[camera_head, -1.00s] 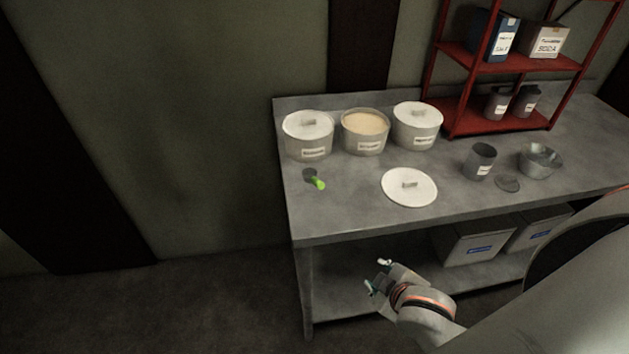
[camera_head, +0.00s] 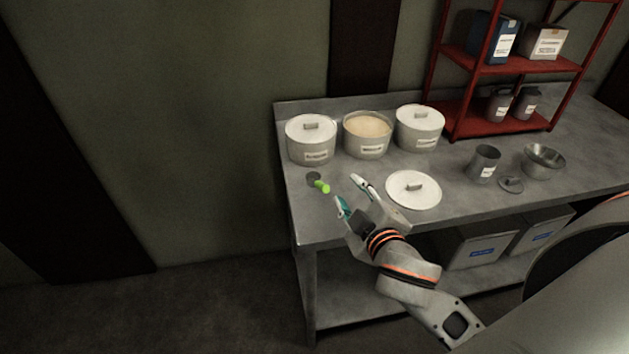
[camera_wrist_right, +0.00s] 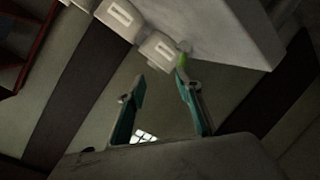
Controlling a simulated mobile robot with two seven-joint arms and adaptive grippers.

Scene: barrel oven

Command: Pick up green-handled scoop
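The green-handled scoop (camera_head: 321,186) lies on the left end of the grey table, in front of the left lidded pot. Its dark head (camera_head: 313,178) points to the back left and its green handle to the front right. My right gripper (camera_head: 350,192) is open and empty, raised near the table's front edge, to the right of the scoop and apart from it. In the right wrist view its two teal-padded fingers (camera_wrist_right: 160,98) stand apart, with the scoop's green handle (camera_wrist_right: 183,60) beyond the right-hand fingertip. My left gripper is not in view.
Three pots stand at the back of the table (camera_head: 460,195): two lidded, and an open one (camera_head: 367,134) with pale contents. A loose white lid (camera_head: 413,192) lies just right of my gripper. A dark cup (camera_head: 484,163), metal bowl (camera_head: 543,161) and red shelf (camera_head: 500,126) are farther right.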

